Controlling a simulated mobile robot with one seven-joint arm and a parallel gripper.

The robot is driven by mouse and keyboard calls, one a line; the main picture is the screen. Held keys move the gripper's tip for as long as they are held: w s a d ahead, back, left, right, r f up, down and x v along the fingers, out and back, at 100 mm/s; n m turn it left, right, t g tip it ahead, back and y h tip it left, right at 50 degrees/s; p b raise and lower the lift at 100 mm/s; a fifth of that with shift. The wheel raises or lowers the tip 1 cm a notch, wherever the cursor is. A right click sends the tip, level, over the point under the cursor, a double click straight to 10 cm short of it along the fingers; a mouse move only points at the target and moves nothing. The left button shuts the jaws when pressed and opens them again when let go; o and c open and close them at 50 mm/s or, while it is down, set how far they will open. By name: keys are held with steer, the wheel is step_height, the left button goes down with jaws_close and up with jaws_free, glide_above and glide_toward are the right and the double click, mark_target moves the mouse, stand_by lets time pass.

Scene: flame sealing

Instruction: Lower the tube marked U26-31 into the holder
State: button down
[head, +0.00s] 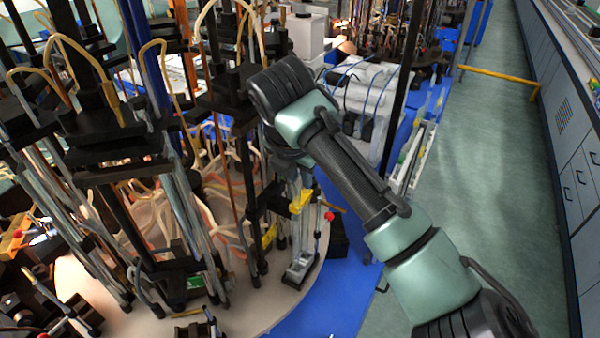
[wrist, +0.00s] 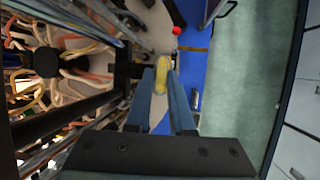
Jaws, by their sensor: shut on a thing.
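My gripper (wrist: 163,88) is shut on a tube with a yellow label (wrist: 162,73), which is seen nearly end-on between the two fingers in the wrist view. In the head view the yellow label (head: 300,202) shows just below my gripper (head: 298,188). The marking cannot be read in either view. A grey metal holder (head: 298,270) stands below it near the right edge of the round table. Whether the tube's lower end touches the holder cannot be told.
The round beige table (head: 248,318) carries tall dark posts, glass tubes and looping hoses close to the left of my gripper. A small red ball (head: 329,216) sits just right of it. Blue floor (head: 335,295) and a clear green aisle (head: 480,180) lie to the right.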

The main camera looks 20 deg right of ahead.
steer(key=shift+f+b, duration=0.8)
steer(key=shift+f, duration=0.95)
stand_by(0.4)
steer(key=c, duration=0.7)
jaws_free()
steer(key=shift+r, duration=0.15)
steer(key=shift+r+p, duration=2.1)
steer(key=shift+r, duration=0.1)
steer(key=b+v, duration=0.3)
steer(key=v, duration=1)
steer(key=shift+s, duration=0.1)
